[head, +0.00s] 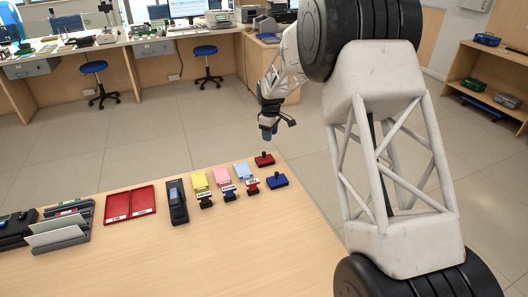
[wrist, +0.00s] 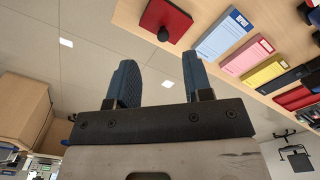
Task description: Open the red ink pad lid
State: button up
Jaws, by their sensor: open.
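The red ink pad (head: 264,159) sits at the far right corner of the wooden counter. A dark knob stands on its red lid, which looks closed. The same red ink pad (wrist: 170,17) shows near the top of the wrist view, with its black knob. My gripper (head: 268,132) is beyond the counter's far edge, above and apart from the red pad. In the wrist view my gripper (wrist: 158,68) has its two blue-grey fingers spread with nothing between them. The blue ink pad (head: 277,180), also with a dark knob, lies just in front of the red one.
Left of the pads stand stamps with blue, pink and yellow note pads (head: 200,181), a black stapler-like device (head: 177,202), a red tray (head: 131,204) and a document rack (head: 58,235). The front of the counter (head: 220,255) is clear.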

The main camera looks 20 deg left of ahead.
aim_at(265, 157)
jog(key=shift+w+a+f+n, duration=0.1)
jog(key=shift+a+f+n, duration=0.2)
jog(key=shift+a+f, duration=1.05)
jog(key=shift+f, duration=3.8)
grip_shut()
